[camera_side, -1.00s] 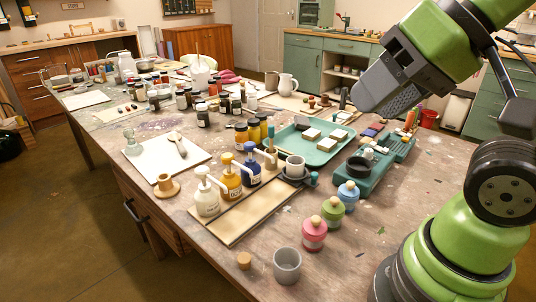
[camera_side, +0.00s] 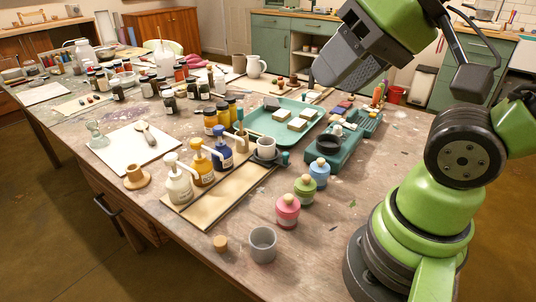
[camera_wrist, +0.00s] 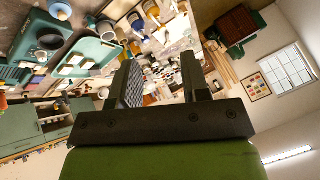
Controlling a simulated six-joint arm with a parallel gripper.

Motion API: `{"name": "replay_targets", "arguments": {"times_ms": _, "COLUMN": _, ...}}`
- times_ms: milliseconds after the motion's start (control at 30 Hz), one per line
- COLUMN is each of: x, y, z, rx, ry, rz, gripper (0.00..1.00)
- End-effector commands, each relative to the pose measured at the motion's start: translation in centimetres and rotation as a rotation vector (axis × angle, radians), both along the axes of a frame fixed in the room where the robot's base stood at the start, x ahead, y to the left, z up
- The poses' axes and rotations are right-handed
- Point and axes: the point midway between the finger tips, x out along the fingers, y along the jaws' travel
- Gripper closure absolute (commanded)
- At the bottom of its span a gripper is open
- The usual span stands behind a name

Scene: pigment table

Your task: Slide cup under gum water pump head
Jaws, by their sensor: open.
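A grey cup (camera_side: 263,245) stands upright on the table near the front edge. A second, paler cup (camera_side: 266,147) stands by the far end of a wooden board. Three pump bottles stand in a row along that board: white (camera_side: 178,183), yellow (camera_side: 202,168) and blue (camera_side: 221,150). Their labels are too small to read, so I cannot tell which holds gum water. My gripper (camera_side: 325,72) is high above the table's back right, away from both cups. In the wrist view its two fingers (camera_wrist: 160,78) are apart with nothing held between them.
The wooden board (camera_side: 225,193) has bare room in front of the pumps. Pink (camera_side: 288,210), green (camera_side: 305,188) and blue (camera_side: 319,173) lidded jars stand to its right. A cork (camera_side: 220,243) lies left of the grey cup. A teal tray (camera_side: 262,127) lies behind.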

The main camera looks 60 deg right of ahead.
Motion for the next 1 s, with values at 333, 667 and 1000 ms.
{"name": "replay_targets", "arguments": {"times_ms": 333, "x": 0.0, "y": 0.0, "z": 0.0, "rx": 0.000, "ry": 0.000, "rz": 0.000, "gripper": 0.57}}
{"name": "replay_targets", "arguments": {"times_ms": 667, "x": 3.9, "y": -1.7, "z": 0.0, "rx": 0.011, "ry": 0.119, "rz": -0.130, "gripper": 0.69}}
{"name": "replay_targets", "arguments": {"times_ms": 1000, "x": 13.2, "y": -8.8, "z": -5.2, "rx": 0.049, "ry": 0.401, "rz": -0.470, "gripper": 0.69}}
